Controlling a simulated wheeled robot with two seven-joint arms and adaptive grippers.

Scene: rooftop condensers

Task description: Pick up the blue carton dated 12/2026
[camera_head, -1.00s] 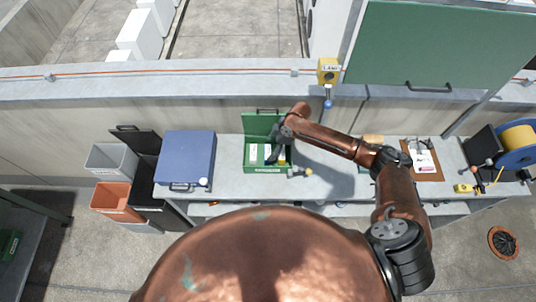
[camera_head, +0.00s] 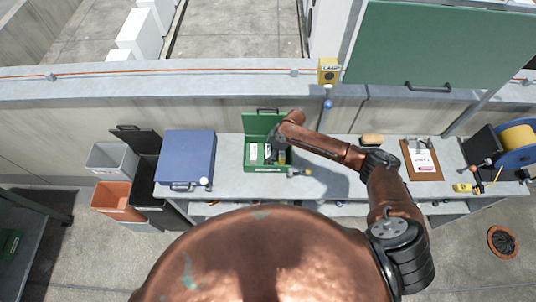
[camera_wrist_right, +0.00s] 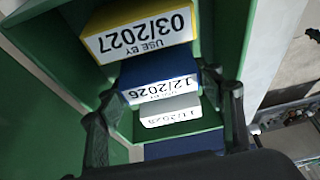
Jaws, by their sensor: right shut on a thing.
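The blue carton dated 12/2026 (camera_wrist_right: 158,78) stands in the green box (camera_head: 250,166), between a yellow carton marked 03/2027 (camera_wrist_right: 140,35) and a grey carton (camera_wrist_right: 170,111) whose upside-down date is hard to read. In the right wrist view my right gripper (camera_wrist_right: 160,92) has one finger on each side of the blue carton and is shut on it. In the head view my right gripper (camera_head: 271,155) reaches down into the box and hides part of its contents. My left gripper is not in view.
The green box's raised lid (camera_head: 258,122) stands behind it. A blue case (camera_head: 186,157) lies to the left and a small tool (camera_head: 300,172) at the box's right front. A brush (camera_head: 372,140) and clipboard (camera_head: 422,160) lie further right. Bare bench lies between.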

